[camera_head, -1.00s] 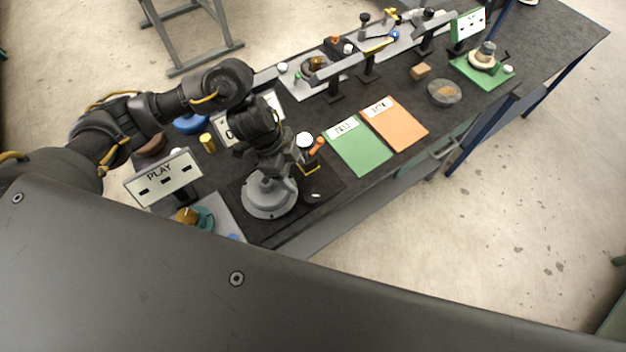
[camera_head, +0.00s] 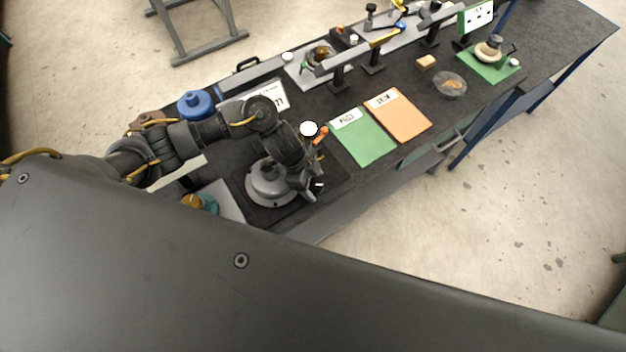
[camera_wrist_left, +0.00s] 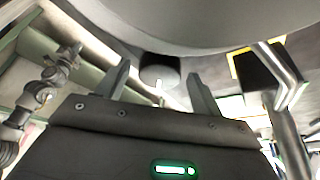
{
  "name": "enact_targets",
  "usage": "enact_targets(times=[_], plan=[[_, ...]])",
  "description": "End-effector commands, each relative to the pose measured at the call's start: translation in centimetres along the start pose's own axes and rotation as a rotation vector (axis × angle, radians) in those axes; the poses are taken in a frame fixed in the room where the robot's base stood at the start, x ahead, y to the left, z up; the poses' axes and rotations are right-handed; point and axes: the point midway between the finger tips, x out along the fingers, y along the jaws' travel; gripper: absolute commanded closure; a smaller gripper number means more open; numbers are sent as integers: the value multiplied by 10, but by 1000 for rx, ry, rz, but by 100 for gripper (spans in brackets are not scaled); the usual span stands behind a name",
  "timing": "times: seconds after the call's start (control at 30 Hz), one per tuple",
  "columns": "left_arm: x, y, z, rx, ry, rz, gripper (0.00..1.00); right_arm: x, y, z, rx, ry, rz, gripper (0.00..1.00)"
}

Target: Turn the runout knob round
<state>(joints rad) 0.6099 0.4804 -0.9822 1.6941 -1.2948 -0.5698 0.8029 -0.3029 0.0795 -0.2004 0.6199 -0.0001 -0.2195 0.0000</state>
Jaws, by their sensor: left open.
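The runout knob is a dark round knob (camera_wrist_left: 160,68) with a white pointer mark, seen in the left wrist view. It shows between and beyond the two fingers of my left gripper (camera_wrist_left: 158,72), which is open. I cannot tell whether a finger touches it. In the head view the knob (camera_head: 318,186) is mostly hidden by the gripper; its white mark shows just right of it. My left gripper (camera_head: 308,196) is beside the round grey stand (camera_head: 266,190), at the bench's front edge. My right gripper is not in view.
The underside of a large grey disc (camera_wrist_left: 210,22) hangs close above the fingers in the left wrist view. A white-faced dial (camera_head: 309,129) stands behind the gripper. Green (camera_head: 365,145) and orange (camera_head: 402,121) sheets lie to the right.

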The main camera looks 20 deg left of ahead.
Motion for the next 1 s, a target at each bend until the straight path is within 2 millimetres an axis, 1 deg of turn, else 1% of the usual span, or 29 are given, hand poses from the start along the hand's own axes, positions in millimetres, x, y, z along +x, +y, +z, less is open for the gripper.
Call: enact_targets(times=[0.1,0.4,0.43,0.47,0.57,0.7,0.93,0.97,1.0], plan=[[0,0,0,0,0,0,33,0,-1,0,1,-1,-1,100],[0,0,0,0,0,1,73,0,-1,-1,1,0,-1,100],[0,0,0,0,0,1,76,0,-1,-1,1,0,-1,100],[0,0,0,0,0,1,78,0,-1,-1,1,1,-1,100],[0,1,0,-19,0,-7,78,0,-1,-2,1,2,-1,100],[0,2,-1,-97,2,-37,78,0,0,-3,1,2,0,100],[0,1,-1,-101,2,-39,78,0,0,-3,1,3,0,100],[0,1,-1,-101,2,-39,51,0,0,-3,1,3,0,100],[0,1,-1,-100,2,-39,46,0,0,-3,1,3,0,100]])
